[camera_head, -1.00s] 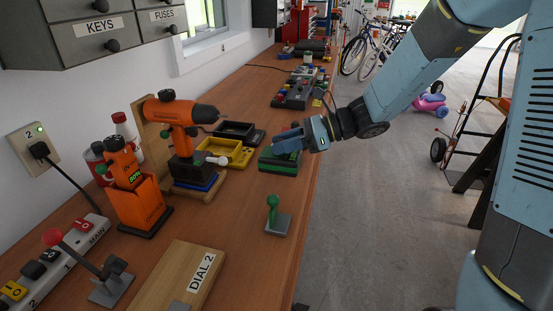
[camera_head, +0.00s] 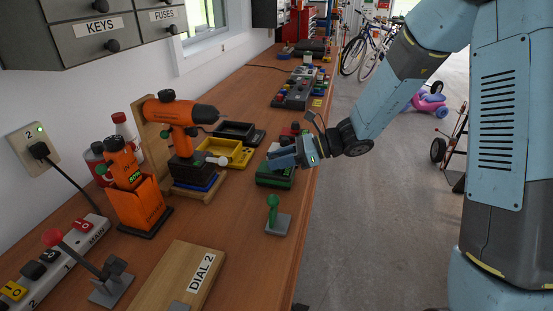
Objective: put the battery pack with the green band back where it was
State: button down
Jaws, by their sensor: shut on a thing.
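My gripper (camera_head: 284,157) is at the right edge of the workbench, pointing left and shut on a dark block with green on it. I take this block (camera_head: 272,178) to be the battery pack with the green band. The gripper covers its upper part. It hangs over or rests on the bench; I cannot tell if it touches. A yellow tray-like holder (camera_head: 238,157) lies to its left, with a black holder (camera_head: 237,130) behind.
An orange drill (camera_head: 180,112) stands left on a black and blue base. Red and green parts (camera_head: 292,130) lie behind my gripper. A "DIAL 2" board (camera_head: 182,280) is nearest. Bare bench lies between drill and lever.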

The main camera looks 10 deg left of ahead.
jog(key=c, duration=0.8)
grip_release()
jog(key=v, duration=1.2)
jog(key=s+d+r+n+t+h, duration=0.2)
jog(key=s+d+r+n+h, duration=0.2)
jog(key=s+d+n, duration=0.1)
jog(key=s+d+r+n+t+h, duration=0.3)
jog(key=s+d+r+n+h, duration=0.2)
jog(key=s+d, duration=0.3)
jog(key=s+d+r+n+t+h, duration=0.3)
jog(key=s+d+n, duration=0.3)
jog(key=d, duration=0.4)
jog(key=shift+s+r+n+h, duration=0.3)
jog(key=shift+s+r+h, duration=0.45)
jog(key=shift+r+h, duration=0.15)
